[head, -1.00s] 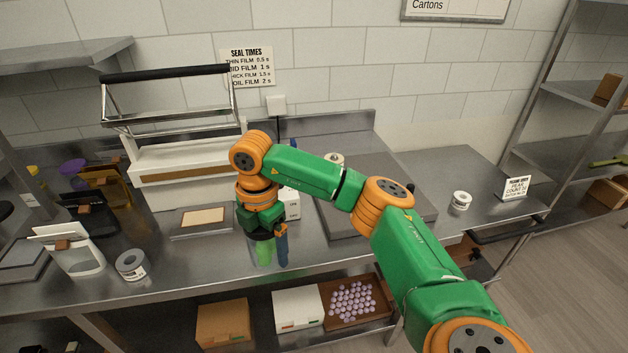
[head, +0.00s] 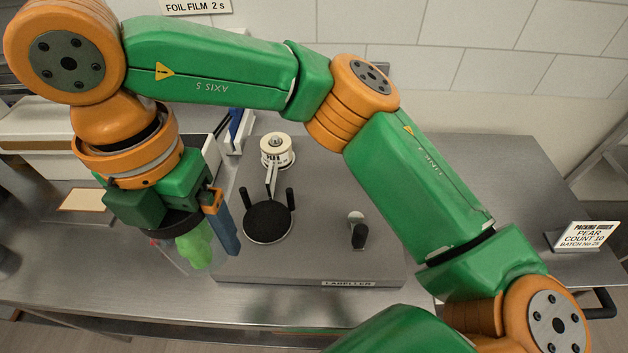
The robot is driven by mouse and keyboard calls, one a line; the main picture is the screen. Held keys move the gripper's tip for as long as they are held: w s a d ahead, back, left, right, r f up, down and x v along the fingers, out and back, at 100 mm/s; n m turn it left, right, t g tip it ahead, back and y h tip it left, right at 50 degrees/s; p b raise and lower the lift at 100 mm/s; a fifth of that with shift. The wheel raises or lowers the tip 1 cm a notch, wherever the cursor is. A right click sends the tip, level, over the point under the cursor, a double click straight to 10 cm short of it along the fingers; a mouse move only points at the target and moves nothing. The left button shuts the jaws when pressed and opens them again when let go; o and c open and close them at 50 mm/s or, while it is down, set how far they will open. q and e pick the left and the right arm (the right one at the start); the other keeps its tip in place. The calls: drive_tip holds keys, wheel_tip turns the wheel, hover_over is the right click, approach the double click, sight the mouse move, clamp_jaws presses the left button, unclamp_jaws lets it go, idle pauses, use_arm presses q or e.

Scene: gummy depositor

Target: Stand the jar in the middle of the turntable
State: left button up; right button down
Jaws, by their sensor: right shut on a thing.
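The turntable (head: 267,223) is a round black disc on the grey labeller, with short dark posts and a metal arm beside it. My right gripper (head: 204,235) points down just left of the turntable, shut on the jar (head: 195,249). The jar looks clear, with green contents and a dark top; the gripper partly hides it. It hangs roughly upright in front of the labeller's left edge, apart from the turntable. One blue finger shows on the jar's right side; the other finger is hidden. My left gripper is not in view.
The labeller (head: 310,265) carries a white label roll (head: 277,151) behind the turntable and a small dark knob-like part (head: 358,231) to the right. A sign (head: 584,235) stands on the bench at right. The steel bench front (head: 120,300) is clear.

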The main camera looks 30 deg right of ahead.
drive_tip(key=shift+s+d, duration=0.15)
drive_tip(key=shift+d, duration=0.1)
drive_tip(key=w+d+f+p, duration=0.2)
drive_tip(key=w, duration=0.1)
hover_over(267, 219)
wheel_tip(267, 219, down, 8)
drive_tip(key=shift+s+a+r+p, duration=0.15)
drive_tip(key=shift+r+p, duration=0.05)
drive_tip(key=shift+p, duration=0.15)
wheel_tip(267, 219, down, 2)
drive_tip(key=shift+f+p, duration=0.25)
drive_tip(key=shift+p, duration=0.7)
drive_tip(key=shift+d+f, duration=0.2)
drive_tip(key=shift+f, duration=0.35)
use_arm(q)
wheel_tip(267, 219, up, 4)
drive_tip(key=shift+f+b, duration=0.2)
drive_tip(key=shift+b, duration=0.1)
use_arm(e)
unclamp_jaws()
